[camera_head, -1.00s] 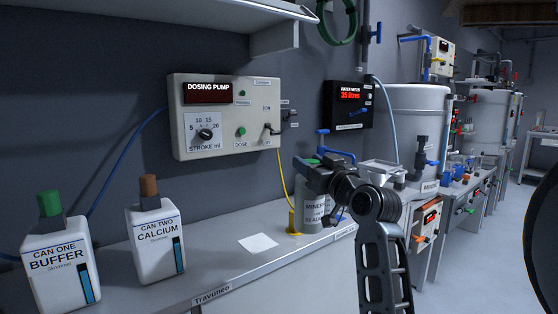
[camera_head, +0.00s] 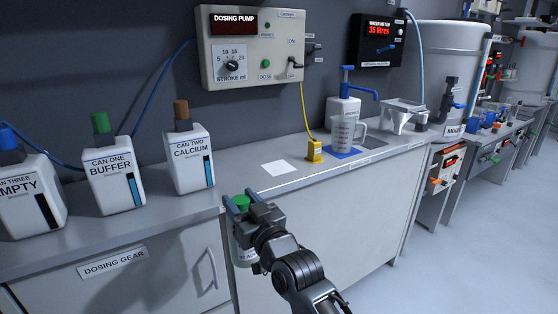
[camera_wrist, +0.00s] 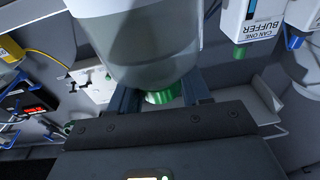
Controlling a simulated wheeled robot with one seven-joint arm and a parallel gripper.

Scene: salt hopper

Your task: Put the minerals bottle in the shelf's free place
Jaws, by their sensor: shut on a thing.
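The minerals bottle is in my gripper (camera_head: 240,199), with fingers on either side of its green cap (camera_head: 242,203). Its pale grey body (camera_head: 245,256) hangs below, partly hidden behind my gripper, in front of the counter's front edge in the head view. In the wrist view the bottle (camera_wrist: 140,45) fills the top middle, and its green cap (camera_wrist: 162,97) sits between the fingers (camera_wrist: 160,98). The wrist view is roughly upside down. A grey slab (camera_wrist: 262,98) at its right may be the wall shelf; its free place cannot be made out. The head view shows no shelf.
Buffer (camera_head: 115,178), calcium (camera_head: 190,158) and empty (camera_head: 30,190) cans line the counter's left. A dosing pump box (camera_head: 255,45) hangs above. A white paper (camera_head: 279,170), a yellow block (camera_head: 314,151) and a jug (camera_head: 343,132) are further right. Bare counter (camera_head: 245,172) lies between.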

